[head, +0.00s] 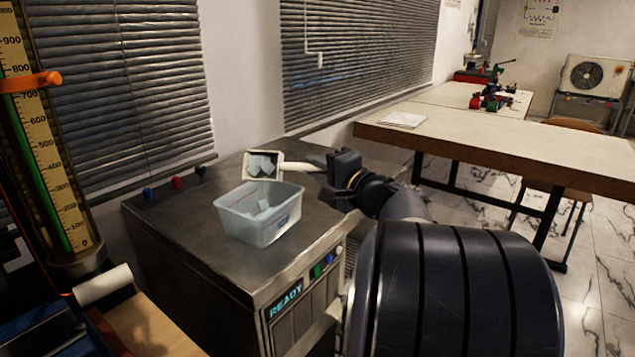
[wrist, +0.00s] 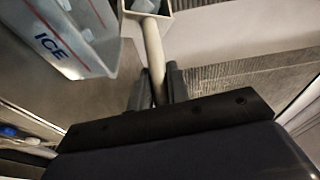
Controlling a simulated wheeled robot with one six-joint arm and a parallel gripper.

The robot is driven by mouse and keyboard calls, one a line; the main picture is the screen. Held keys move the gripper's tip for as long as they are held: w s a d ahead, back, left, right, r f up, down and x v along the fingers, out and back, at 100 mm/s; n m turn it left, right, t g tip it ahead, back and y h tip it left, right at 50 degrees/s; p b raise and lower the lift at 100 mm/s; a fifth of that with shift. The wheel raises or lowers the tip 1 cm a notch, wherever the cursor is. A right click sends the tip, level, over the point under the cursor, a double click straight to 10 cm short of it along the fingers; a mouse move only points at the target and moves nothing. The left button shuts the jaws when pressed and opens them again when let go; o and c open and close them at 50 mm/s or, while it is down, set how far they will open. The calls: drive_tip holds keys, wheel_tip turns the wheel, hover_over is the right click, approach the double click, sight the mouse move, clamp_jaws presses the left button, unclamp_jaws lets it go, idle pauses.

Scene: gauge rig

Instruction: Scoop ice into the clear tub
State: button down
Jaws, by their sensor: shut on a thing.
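The clear tub (head: 259,229) stands on the metal top of the machine and has some ice pieces inside. In the wrist view the tub (wrist: 62,35) shows the word ICE on its side, at the upper left. My gripper (head: 322,171) is shut on the handle of a white scoop (head: 283,167), and the handle shows between the fingers in the wrist view (wrist: 153,55). The scoop holds several ice pieces (head: 263,164). In the head view it appears just above and behind the tub's far rim; its exact height is unclear.
The machine (head: 180,235) has a READY display (head: 285,301) on its front and coloured knobs (head: 177,183) at its back left. A tall gauge (head: 45,150) stands at the left. A long table (head: 480,138) is at the right. Window blinds are behind.

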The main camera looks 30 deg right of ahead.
drive_tip(key=shift+s+a+f+n+t+y+b, duration=0.15)
drive_tip(key=shift+f+n+t+b, duration=0.5)
drive_tip(key=shift+b, duration=3.05)
drive_tip(key=shift+f+n+t+y+b, duration=0.25)
drive_tip(key=shift+n+t+b, duration=0.6)
drive_tip(key=shift+b, duration=2.85)
drive_tip(key=shift+r+n+b, duration=0.15)
drive_tip(key=shift+n+b, duration=0.25)
drive_tip(key=shift+b, duration=0.35)
drive_tip(key=shift+s, duration=0.1)
